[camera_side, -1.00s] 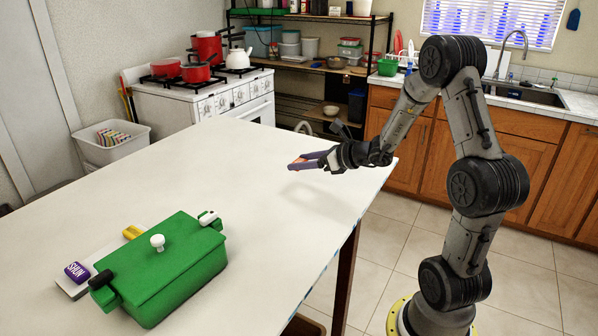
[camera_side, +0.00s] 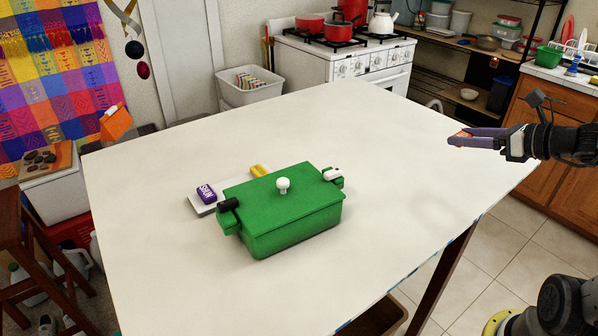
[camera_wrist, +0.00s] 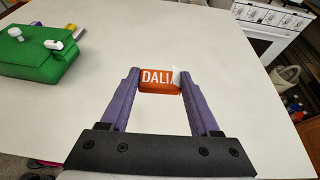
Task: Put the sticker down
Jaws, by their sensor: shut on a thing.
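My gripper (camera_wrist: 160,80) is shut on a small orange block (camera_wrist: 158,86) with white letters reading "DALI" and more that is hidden. A small white piece (camera_wrist: 177,76) shows at the block's right end; I cannot tell whether it is the sticker or part of the block. In the side view my gripper (camera_side: 462,138) is above the right part of the white table (camera_side: 420,190), with purple fingers pointing left. The orange block shows only as a small spot (camera_side: 460,135) between the fingertips. The block appears held above the table, touching nothing else.
A green lidded pot (camera_side: 290,225) stands mid-table. Behind its left end lie a light tray (camera_side: 202,209), a purple block (camera_side: 207,194) reading "SHUN" and a yellow piece (camera_side: 260,171). The table between pot and gripper is clear. A white stove (camera_side: 345,65) stands beyond.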

